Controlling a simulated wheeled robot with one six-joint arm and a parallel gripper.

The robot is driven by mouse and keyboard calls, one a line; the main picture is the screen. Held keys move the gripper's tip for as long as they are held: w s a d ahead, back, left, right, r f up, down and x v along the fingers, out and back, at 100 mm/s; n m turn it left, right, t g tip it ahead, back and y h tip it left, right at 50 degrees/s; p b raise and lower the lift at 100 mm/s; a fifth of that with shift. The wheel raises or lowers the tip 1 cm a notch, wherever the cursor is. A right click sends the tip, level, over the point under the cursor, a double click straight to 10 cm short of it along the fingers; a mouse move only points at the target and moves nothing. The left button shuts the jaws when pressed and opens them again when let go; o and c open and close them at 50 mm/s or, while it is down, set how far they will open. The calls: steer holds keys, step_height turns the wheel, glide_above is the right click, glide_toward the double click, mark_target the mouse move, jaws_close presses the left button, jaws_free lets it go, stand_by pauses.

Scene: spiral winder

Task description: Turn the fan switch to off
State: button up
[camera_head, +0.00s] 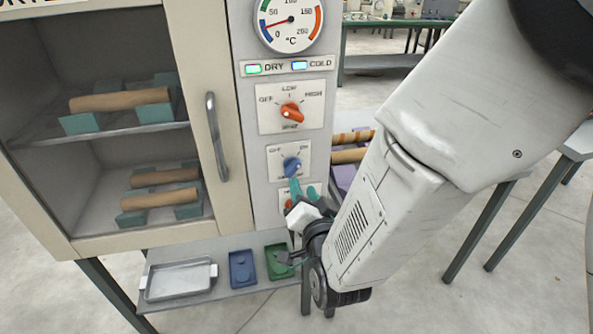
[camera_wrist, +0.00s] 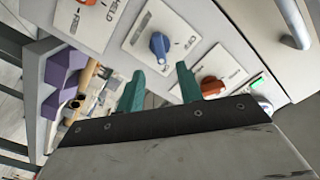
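The white control panel on the cabinet carries a blue knob (camera_head: 292,166) between two orange knobs. The blue knob's plate reads OFF at left and a word like ON at right; I cannot read which knob is named the fan, nor be sure of the blue knob's setting. The upper orange knob (camera_head: 291,112) has OFF, LOW and HIGH marks. The lower orange knob (camera_head: 287,199) is partly hidden by my gripper. My gripper (camera_head: 304,190) has its teal fingers apart and empty, just below the blue knob. The wrist view shows the blue knob (camera_wrist: 159,45) ahead of the open fingers (camera_wrist: 159,88).
A temperature gauge (camera_head: 289,20) and two lit lamps sit above the knobs. The cabinet door has a metal handle (camera_head: 217,137). A shelf below holds a metal tray (camera_head: 180,280), a blue tray (camera_head: 242,268) and a green tray (camera_head: 278,262). Wrapped rolls lie right of the panel.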

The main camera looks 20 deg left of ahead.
mark_target(296, 169)
steer(key=x, duration=0.7)
steer(key=shift+w+a, duration=0.15)
steer(key=shift+w, duration=0.1)
jaws_close()
